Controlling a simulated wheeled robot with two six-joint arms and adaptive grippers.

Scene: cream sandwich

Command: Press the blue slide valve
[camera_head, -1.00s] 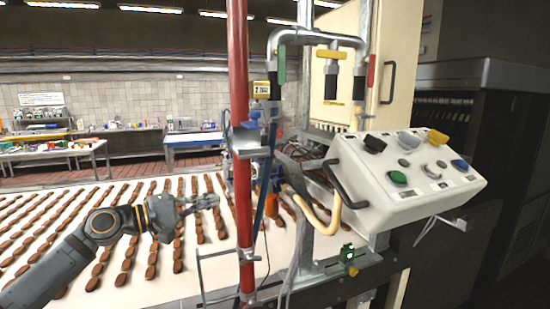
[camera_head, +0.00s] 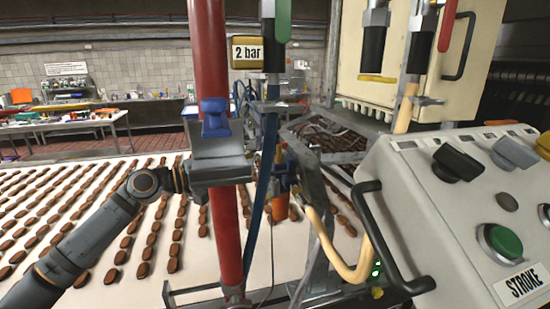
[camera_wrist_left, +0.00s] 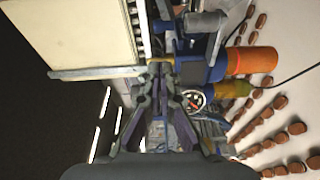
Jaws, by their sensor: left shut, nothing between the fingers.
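A blue valve fitting (camera_head: 283,181) sits behind the red pole, above an orange cylinder (camera_head: 280,207). In the left wrist view a blue body (camera_wrist_left: 194,69) adjoins an orange cylinder (camera_wrist_left: 252,60), right of my fingertips. My right gripper is not in view.
The red pole (camera_head: 208,70) with a blue clamp (camera_head: 215,118) stands in front. A white control box (camera_head: 430,215) with a black handle fills the right. A conveyor (camera_head: 95,215) carries rows of brown biscuits. A pressure gauge (camera_wrist_left: 195,98) shows in the wrist view.

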